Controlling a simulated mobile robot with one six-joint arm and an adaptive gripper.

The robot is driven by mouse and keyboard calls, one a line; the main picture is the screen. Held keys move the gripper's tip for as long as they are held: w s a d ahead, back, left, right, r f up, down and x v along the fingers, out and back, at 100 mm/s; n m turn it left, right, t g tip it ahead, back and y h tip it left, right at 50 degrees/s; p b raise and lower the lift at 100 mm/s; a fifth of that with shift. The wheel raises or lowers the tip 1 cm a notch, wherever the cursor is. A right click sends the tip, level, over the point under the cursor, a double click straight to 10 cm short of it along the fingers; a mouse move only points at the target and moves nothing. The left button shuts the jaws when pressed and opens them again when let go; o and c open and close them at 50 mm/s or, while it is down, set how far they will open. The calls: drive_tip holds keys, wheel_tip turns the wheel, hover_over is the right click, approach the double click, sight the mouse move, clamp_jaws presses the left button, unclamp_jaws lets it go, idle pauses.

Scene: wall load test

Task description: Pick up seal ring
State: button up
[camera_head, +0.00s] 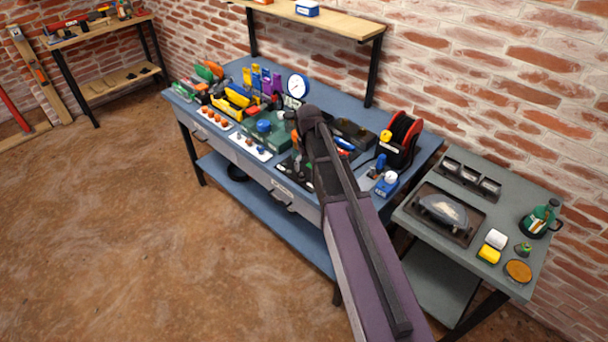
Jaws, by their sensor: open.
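I cannot make out a seal ring for certain; the small parts on the blue workbench (300,243) are too small to tell apart, and my arm covers some of them. My arm reaches up from the bottom of the picture over the middle of this bench. My gripper does not show clearly; my own arm links hide the area around it.
A dial gauge (298,86), yellow bin (232,100) and red-black reel (402,135) crowd the bench. A grey table (415,222) at right holds a dark tray (478,227), a green bottle (540,218) and a brown disc (517,270). A wooden shelf (345,22) overhangs the bench. Floor at left is clear.

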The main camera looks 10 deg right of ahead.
drive_tip(key=w+n, duration=0.1)
drive_tip(key=w, duration=1)
drive_tip(key=shift+d+r, duration=0.15)
drive_tip(key=shift+d, duration=0.05)
drive_tip(key=shift+w, duration=0.1)
drive_tip(key=b, duration=0.8)
hover_over(302, 173)
drive_tip(key=f, duration=0.8)
drive_tip(key=shift+w+d+f, duration=0.15)
drive_tip(key=shift+w+f, duration=0.1)
drive_tip(key=shift+f, duration=0.05)
drive_tip(key=f+b, duration=0.3)
drive_tip(key=shift+s+a+f+b, duration=0.15)
drive_tip(key=shift+s+a+b, duration=0.05)
drive_tip(key=shift+s+b, duration=0.15)
drive_tip(key=shift+f+b, duration=0.95)
